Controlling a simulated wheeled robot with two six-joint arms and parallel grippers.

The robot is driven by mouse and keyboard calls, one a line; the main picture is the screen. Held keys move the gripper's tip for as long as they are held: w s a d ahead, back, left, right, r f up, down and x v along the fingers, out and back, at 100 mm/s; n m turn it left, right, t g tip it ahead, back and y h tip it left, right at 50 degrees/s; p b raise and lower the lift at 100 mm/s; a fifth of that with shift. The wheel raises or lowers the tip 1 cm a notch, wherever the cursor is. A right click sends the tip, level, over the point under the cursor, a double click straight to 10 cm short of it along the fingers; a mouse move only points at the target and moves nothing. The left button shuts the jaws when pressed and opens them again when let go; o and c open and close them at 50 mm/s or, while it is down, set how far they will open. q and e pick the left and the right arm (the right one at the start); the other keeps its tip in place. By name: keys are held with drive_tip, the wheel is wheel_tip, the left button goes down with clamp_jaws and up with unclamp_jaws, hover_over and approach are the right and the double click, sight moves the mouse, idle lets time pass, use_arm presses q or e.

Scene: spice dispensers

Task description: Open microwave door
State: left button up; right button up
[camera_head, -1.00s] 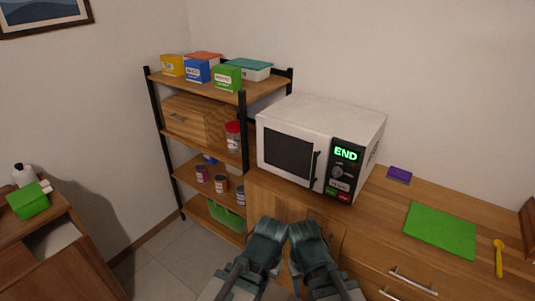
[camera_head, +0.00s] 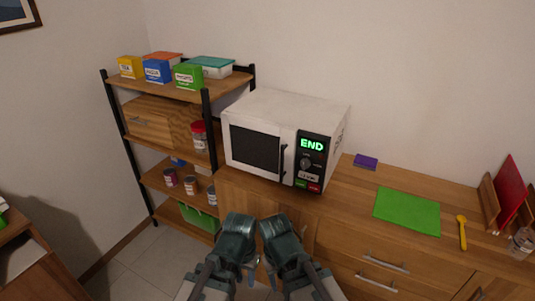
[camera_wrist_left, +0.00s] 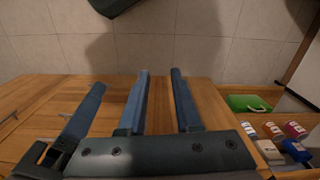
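The white microwave (camera_head: 261,103) stands on the wooden counter, its front angled toward the lower left. Its dark-windowed door (camera_head: 254,150) is shut, with a dark vertical handle (camera_head: 283,160) at the door's right side. The panel reads END in green. My left gripper (camera_head: 238,228) and right gripper (camera_head: 280,238) are side by side in front of the counter, below and apart from the microwave. In the left wrist view, the left gripper (camera_wrist_left: 161,85) has two blue fingers apart with nothing between them. The right gripper's fingers are mostly hidden.
A shelf rack (camera_head: 209,135) with boxes and jars stands left of the microwave. A green mat (camera_head: 407,211), purple sponge (camera_head: 366,161) and yellow spoon (camera_head: 462,232) lie on the counter to the right. The counter edge and drawers lie close to my grippers.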

use_arm(q)
drive_tip(key=shift+o, duration=1)
drive_tip(key=w+d+f+m+t+h+b, duration=0.1)
drive_tip(key=w+d+m+h+b, duration=0.1)
drive_tip(key=w+d+h, duration=0.2)
drive_tip(key=shift+w+d+f, duration=0.3)
drive_tip(key=shift+w+d, duration=0.55)
drive_tip(key=shift+w, duration=0.4)
drive_tip(key=m+t+h+b, duration=0.2)
drive_tip(key=t+h+b, duration=0.5)
drive_tip(key=t, duration=0.6)
approach(281, 157)
drive_tip(key=shift+h, duration=0.4)
drive_tip(key=x, duration=0.7)
drive_tip(key=p+x, duration=0.1)
drive_tip(key=x, duration=0.2)
drive_tip(key=shift+w+d+f, duration=0.1)
drive_tip(key=shift+w+f, duration=0.2)
drive_tip(key=shift+w, duration=0.15)
clamp_jaws()
